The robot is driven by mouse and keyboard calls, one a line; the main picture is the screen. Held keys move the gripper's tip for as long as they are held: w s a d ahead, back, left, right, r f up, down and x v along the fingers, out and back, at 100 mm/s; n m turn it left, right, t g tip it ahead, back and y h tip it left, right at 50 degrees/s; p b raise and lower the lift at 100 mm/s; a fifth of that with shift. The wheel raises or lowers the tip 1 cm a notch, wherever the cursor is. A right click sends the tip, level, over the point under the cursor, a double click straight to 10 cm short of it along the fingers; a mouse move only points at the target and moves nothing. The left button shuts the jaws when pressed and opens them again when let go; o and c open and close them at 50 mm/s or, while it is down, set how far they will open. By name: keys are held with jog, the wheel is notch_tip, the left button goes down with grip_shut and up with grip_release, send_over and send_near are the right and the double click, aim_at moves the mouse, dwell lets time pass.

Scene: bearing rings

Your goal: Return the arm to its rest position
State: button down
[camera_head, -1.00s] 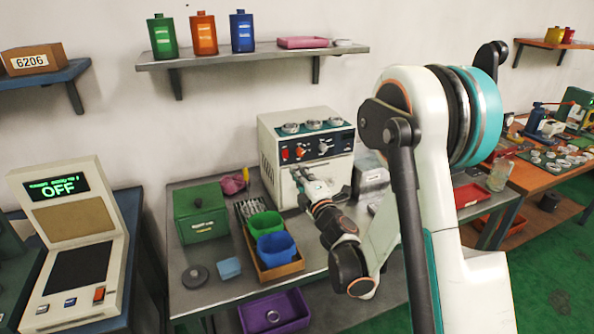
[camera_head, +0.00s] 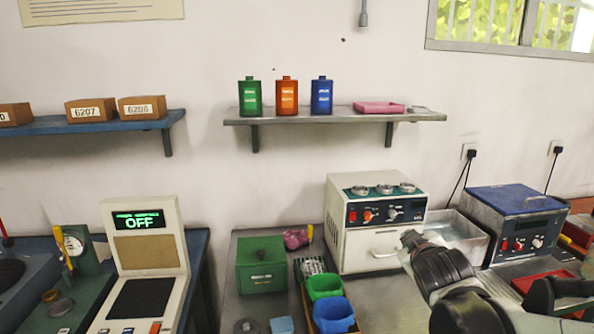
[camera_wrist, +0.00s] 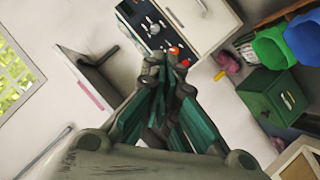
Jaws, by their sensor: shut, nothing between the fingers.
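My arm enters the head view at the lower right, with its dark and light wrist links in front of the white machine's lower right side. The end of my gripper is hard to make out there. In the wrist view my gripper (camera_wrist: 168,68) has its dark and teal fingers drawn together, with nothing between them. Behind the fingertips in that view is the white machine with its dark control panel (camera_wrist: 150,22). I cannot tell how far apart they are.
The white machine (camera_head: 350,252) stands on the metal bench beside a clear bin (camera_head: 462,236) and a blue-topped unit (camera_head: 515,215). A green box (camera_head: 262,265), green bin (camera_head: 323,286) and blue bin (camera_head: 333,314) are left of it. A shelf (camera_head: 300,119) hangs above.

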jog(key=s+a+f+m+g+y, duration=0.1)
jog(key=s+a+f+m+g, duration=0.1)
jog(key=s, duration=0.5)
jog(key=s+a+f+m+g+y, duration=0.1)
jog(key=s+a+f+g, duration=0.1)
jog(key=s, duration=0.6)
jog(key=s+a+f+m+g+y, duration=0.1)
jog(key=s+a+f+m+g, duration=0.1)
jog(key=s, duration=0.6)
jog(key=shift+m, duration=0.3)
